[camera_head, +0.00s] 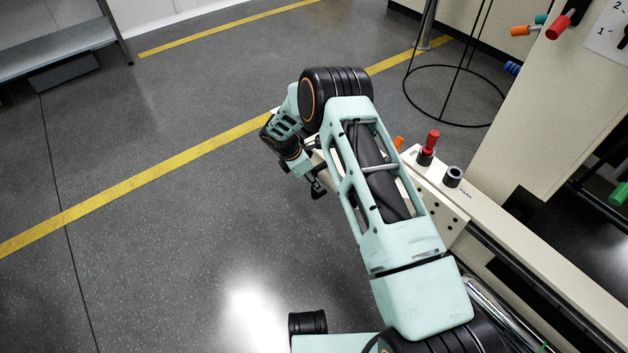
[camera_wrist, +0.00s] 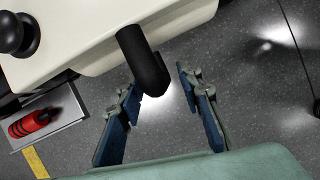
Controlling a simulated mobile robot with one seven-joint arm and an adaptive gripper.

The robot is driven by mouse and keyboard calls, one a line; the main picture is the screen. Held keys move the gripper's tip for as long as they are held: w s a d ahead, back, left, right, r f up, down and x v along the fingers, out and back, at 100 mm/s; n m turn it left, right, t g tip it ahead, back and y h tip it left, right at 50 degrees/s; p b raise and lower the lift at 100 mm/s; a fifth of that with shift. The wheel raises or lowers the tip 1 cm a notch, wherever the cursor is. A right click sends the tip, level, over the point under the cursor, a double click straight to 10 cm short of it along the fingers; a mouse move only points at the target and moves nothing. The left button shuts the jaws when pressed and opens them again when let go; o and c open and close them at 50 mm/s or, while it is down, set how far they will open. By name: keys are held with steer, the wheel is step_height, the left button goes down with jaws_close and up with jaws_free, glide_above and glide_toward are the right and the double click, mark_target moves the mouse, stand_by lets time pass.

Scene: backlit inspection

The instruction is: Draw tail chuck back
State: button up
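My gripper (camera_wrist: 156,84) is open in the wrist view, with its two blue-padded fingers spread apart. A black rounded handle (camera_wrist: 143,62) sticks out from a cream housing (camera_wrist: 90,50), its end close to the gap between the fingertips. I see no finger closed on it, and I cannot tell whether they touch. I cannot tell whether this handle belongs to the tail chuck. In the head view my gripper (camera_head: 318,186) is small and partly hidden beside the end of the cream bench (camera_head: 437,197); my arm covers part of that end.
The wrist view shows a black ball knob (camera_wrist: 12,36) and a red handle (camera_wrist: 32,123) on a plate.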

steer(key=v, duration=1.1)
steer(key=shift+r, duration=0.2)
steer(key=shift+a, duration=0.15)
